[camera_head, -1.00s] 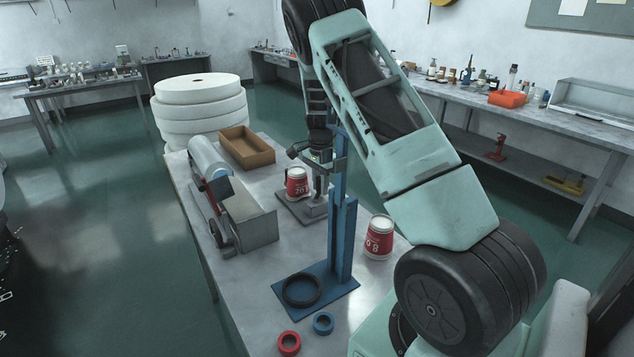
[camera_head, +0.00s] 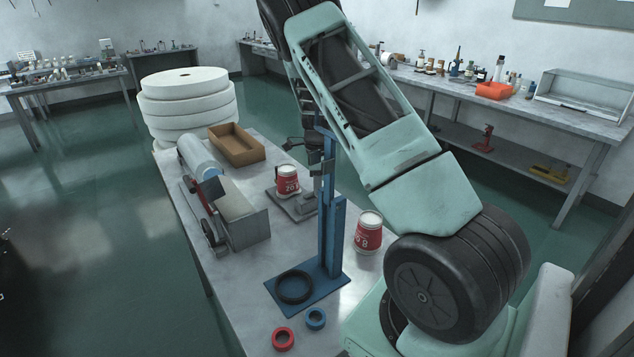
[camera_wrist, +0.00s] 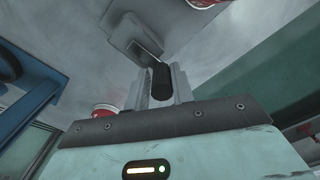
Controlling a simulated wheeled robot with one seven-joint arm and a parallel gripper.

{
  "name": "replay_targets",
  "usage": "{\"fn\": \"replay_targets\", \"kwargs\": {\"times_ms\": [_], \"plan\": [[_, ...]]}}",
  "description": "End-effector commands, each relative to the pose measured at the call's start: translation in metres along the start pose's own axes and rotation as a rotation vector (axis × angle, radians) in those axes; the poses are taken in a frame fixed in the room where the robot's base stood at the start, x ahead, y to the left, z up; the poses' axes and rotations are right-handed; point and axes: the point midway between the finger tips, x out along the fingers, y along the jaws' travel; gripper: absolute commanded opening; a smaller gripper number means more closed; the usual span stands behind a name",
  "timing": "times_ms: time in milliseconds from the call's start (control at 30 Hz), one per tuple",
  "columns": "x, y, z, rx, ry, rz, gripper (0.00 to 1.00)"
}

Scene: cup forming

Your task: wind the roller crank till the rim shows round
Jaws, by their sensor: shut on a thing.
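My gripper (camera_wrist: 161,88) is shut on a black upright grip (camera_wrist: 161,76), seemingly the crank's handle, between its two fingers. Beyond it, a grey metal part (camera_wrist: 135,38) shows in the wrist view. In the head view, a red cup (camera_head: 288,182) with a white top stands on the grey roller stand's base plate (camera_head: 302,208). My gripper end is just behind and above it, partly hidden by the blue post. The cup's rim is too small to judge for roundness. I cannot tell how the crank is turned.
A blue stand (camera_head: 329,240) with a black ring on its base stands close in front. Another red cup (camera_head: 368,232) is right of it. A red ring (camera_head: 283,339) and a blue ring (camera_head: 316,318) lie in front. A machine (camera_head: 228,205) and a cardboard tray (camera_head: 237,146) occupy the left.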

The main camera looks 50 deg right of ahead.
Motion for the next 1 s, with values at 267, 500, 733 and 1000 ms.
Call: {"fn": "replay_targets", "kwargs": {"times_ms": [267,500,733,1000], "plan": [[0.0001,0.0009,0.0066,0.016,-0.009,-0.001,0.01],[-0.0004,0.0002,0.007,0.015,-0.01,-0.003,0.01],[-0.0005,-0.0001,0.004,0.016,-0.006,-0.003,0.41],[-0.0092,-0.001,0.0027,0.016,-0.005,-0.006,0.41]]}}
